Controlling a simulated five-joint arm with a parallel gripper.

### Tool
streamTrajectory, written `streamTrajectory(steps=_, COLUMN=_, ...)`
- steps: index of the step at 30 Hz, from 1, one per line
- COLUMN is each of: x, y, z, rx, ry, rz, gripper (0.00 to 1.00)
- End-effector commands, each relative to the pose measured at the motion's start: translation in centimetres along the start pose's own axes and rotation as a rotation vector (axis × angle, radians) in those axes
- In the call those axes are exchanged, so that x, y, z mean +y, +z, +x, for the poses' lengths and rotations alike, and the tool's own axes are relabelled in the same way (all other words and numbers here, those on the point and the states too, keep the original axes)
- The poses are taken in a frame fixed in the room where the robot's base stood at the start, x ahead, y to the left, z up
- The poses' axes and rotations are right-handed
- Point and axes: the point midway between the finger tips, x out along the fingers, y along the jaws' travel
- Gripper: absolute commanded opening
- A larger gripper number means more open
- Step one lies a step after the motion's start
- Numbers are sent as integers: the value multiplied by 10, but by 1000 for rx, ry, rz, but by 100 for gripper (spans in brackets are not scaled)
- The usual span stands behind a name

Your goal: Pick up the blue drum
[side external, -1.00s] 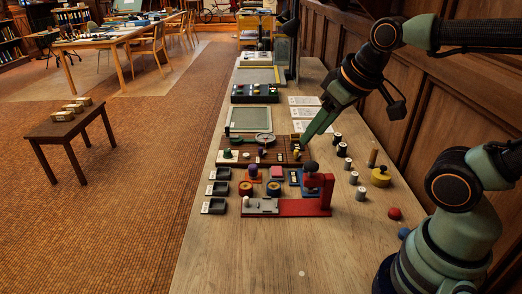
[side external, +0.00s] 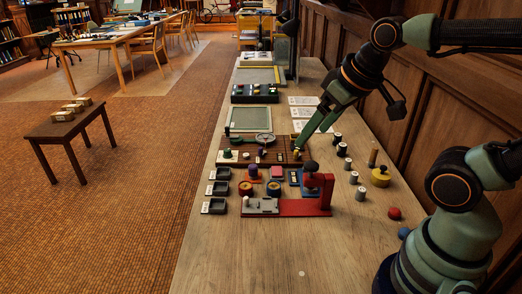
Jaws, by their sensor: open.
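A small blue rounded piece (side external: 403,232) lies on the right side of the table, close to my arm's base, which partly hides it. It is the clearest blue piece here, but its drum shape is hard to make out. My gripper (side external: 304,150) is far from it, up and to the left, pointing down at the right end of a brown board (side external: 240,155). Its green fingers are apart. A small tan knob (side external: 296,154) is by the fingertips; I cannot tell whether they touch it. A dark purple-blue knob (side external: 253,170) stands in front of the board.
A red piece (side external: 394,214) lies near the blue one. A yellow lidded pot (side external: 380,177) and several small cylinders (side external: 353,178) stand on the right. A red press-like fixture (side external: 318,195) stands between gripper and near table. The table's front is mostly clear.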

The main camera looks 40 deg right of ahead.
Motion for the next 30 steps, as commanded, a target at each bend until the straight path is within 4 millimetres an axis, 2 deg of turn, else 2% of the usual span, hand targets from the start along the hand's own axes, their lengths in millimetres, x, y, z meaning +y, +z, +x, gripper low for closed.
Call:
streamTrajectory(steps=7, x=4, y=-16, z=10, rx=-66, ry=8, rz=95, gripper=86)
streamTrajectory(steps=14, x=12, y=-44, z=41, rx=-191, ry=39, rz=295, gripper=86)
streamTrajectory(steps=21, x=23, y=-66, z=90, rx=-317, ry=93, rz=505, gripper=86)
streamTrajectory(steps=30, x=36, y=-72, z=155, rx=-440, ry=172, rz=718, gripper=86)
